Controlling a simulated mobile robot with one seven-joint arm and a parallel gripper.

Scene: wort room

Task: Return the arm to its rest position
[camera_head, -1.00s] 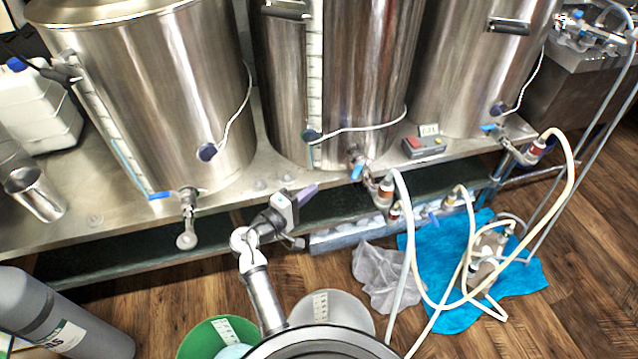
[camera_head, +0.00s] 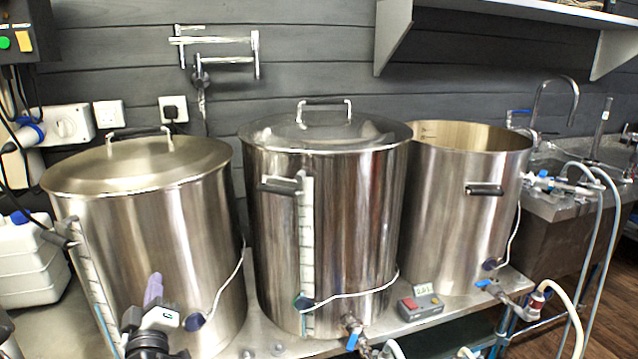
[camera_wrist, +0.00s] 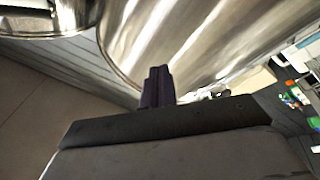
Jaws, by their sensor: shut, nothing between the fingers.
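My gripper (camera_head: 154,290) shows at the lower left of the head view, in front of the left lidded kettle (camera_head: 150,225). Its purple fingers point up and are shut with nothing between them. In the wrist view the dark fingers (camera_wrist: 158,88) are together and empty, with shiny kettle metal behind them. The gap between the gripper and the kettle wall is hard to judge. Most of my arm is below the head view's edge.
A middle lidded kettle (camera_head: 325,225) and a right open kettle (camera_head: 462,215) stand on the steel bench (camera_head: 275,345). A control box (camera_head: 420,307), valves and hoses (camera_head: 597,200) are at the right. A wall shelf (camera_head: 510,14) hangs above; a white canister (camera_head: 30,260) stands at left.

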